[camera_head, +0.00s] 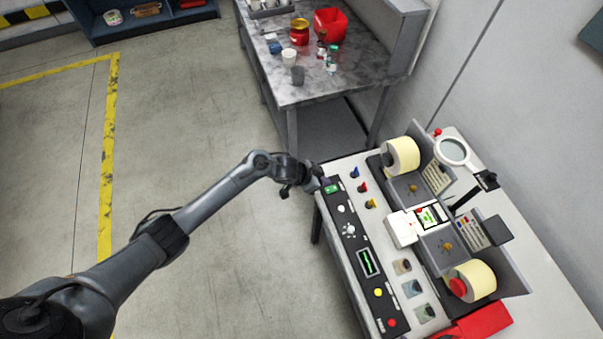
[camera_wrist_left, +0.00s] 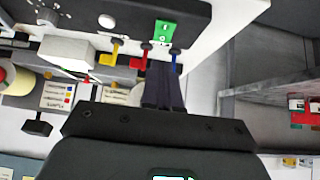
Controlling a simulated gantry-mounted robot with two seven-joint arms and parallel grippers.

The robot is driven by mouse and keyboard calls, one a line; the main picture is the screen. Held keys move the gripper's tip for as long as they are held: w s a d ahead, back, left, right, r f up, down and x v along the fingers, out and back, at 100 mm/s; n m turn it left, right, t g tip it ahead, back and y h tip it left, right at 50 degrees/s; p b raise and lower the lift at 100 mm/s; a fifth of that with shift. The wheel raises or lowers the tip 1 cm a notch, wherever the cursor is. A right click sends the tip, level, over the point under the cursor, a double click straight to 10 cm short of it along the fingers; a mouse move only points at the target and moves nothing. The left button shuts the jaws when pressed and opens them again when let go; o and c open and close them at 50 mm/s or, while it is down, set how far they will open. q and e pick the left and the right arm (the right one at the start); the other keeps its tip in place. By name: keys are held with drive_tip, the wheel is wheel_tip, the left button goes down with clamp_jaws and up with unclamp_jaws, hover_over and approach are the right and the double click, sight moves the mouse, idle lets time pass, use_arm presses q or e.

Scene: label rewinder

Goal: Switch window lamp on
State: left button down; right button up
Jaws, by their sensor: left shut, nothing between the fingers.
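The label rewinder's dark control strip (camera_head: 348,232) runs along the near edge of the white table. A green switch or label plate (camera_head: 332,189) is at its far end, and it also shows in the left wrist view (camera_wrist_left: 164,32). My left gripper (camera_head: 324,182) is shut and empty, right by this end of the strip. In the left wrist view its closed fingers (camera_wrist_left: 163,85) point toward the green plate, near the red (camera_wrist_left: 141,60) and blue (camera_wrist_left: 174,57) pegs. Contact cannot be told. A bright inspection window (camera_head: 431,215) sits between the two rolls. My right gripper is out of view.
Blue (camera_head: 355,172), red (camera_head: 363,187) and yellow (camera_head: 371,203) pegs stand beside the strip. A magnifier (camera_head: 453,150) and label rolls (camera_head: 402,156) rise behind. A side table (camera_head: 310,92) holds cups and a red bin (camera_head: 331,24). The floor at left is clear.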

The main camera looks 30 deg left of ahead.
use_arm(q)
drive_tip(key=s+a+f+v, duration=0.1)
drive_tip(key=v, duration=0.9)
drive_tip(key=shift+b, duration=0.3)
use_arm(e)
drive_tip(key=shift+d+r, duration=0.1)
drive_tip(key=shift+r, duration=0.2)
use_arm(q)
drive_tip(key=shift+s+f, duration=0.1)
drive_tip(key=shift+s, duration=0.05)
